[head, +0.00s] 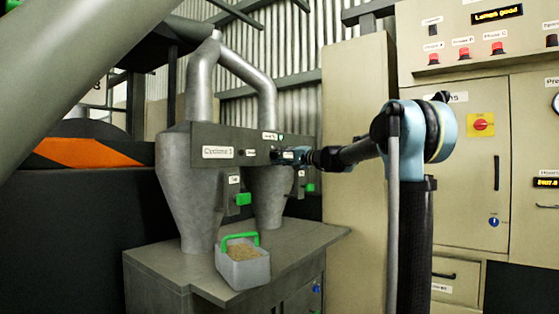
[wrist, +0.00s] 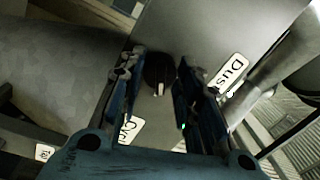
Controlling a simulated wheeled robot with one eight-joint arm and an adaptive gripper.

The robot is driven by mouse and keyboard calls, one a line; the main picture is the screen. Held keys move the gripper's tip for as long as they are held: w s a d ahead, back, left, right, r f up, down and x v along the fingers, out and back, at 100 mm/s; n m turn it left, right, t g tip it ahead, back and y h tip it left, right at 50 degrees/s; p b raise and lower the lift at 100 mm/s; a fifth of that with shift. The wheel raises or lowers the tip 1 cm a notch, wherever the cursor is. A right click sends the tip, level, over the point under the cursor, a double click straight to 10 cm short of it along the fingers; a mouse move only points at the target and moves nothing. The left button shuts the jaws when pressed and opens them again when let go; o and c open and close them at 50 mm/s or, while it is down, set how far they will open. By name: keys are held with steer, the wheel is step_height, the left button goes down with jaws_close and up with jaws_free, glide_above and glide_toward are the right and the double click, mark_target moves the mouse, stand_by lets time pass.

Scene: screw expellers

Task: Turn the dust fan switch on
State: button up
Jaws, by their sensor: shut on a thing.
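The dust fan switch is a round black knob (wrist: 157,72) with a pale pointer mark, on the grey panel (wrist: 215,32) in the wrist view. A white label starting "Dus" (wrist: 229,74) sits to its right. My gripper (wrist: 160,66) has one finger on each side of the knob and is shut on it. In the head view my gripper (head: 284,156) reaches from the right to the cyclone panel (head: 205,136) and hides the knob there. A small green light (wrist: 183,126) shows by the right finger in the wrist view.
A grey bin (head: 243,268) with a green handle and brown contents sits at the bench front. Beige cabinets (head: 365,130) stand to the right. A smaller black knob (head: 241,153) is beside the "Cyclone 1" label (head: 217,152).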

steer(key=shift+d+f, duration=0.1)
steer(key=o, duration=1.1)
steer(key=shift+w+f, duration=0.1)
steer(key=shift+w, duration=0.05)
steer(key=v, duration=1.2)
